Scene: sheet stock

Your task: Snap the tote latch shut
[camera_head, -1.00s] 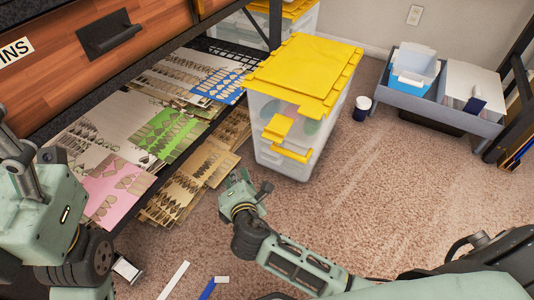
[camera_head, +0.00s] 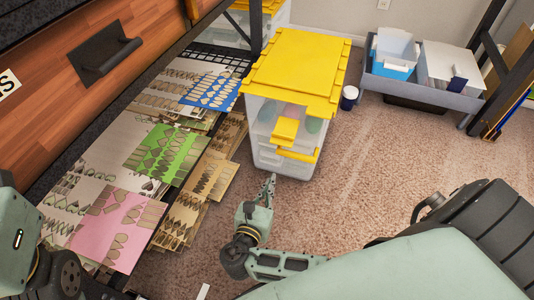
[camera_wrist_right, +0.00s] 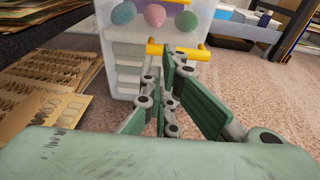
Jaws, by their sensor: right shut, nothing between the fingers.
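A clear tote (camera_head: 270,145) with a yellow lid (camera_head: 295,68) stands on the carpet. Its yellow latch flap (camera_head: 286,130) sticks out from the upper front, above a yellow bar (camera_head: 298,155). The bar also shows in the right wrist view (camera_wrist_right: 190,52), with the tote's clear front (camera_wrist_right: 125,50) behind it. My right gripper (camera_head: 269,183) is shut and empty, low in front of the tote. In the wrist view its fingertips (camera_wrist_right: 168,55) overlap the bar; I cannot tell whether they touch it. The flap is not clear in that view. My left gripper is out of view.
Sheets of cut shapes (camera_head: 180,150) cover a low shelf left of the tote. A grey bin (camera_head: 425,90) with boxes is at the back right. Open carpet (camera_head: 370,170) lies between them and me.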

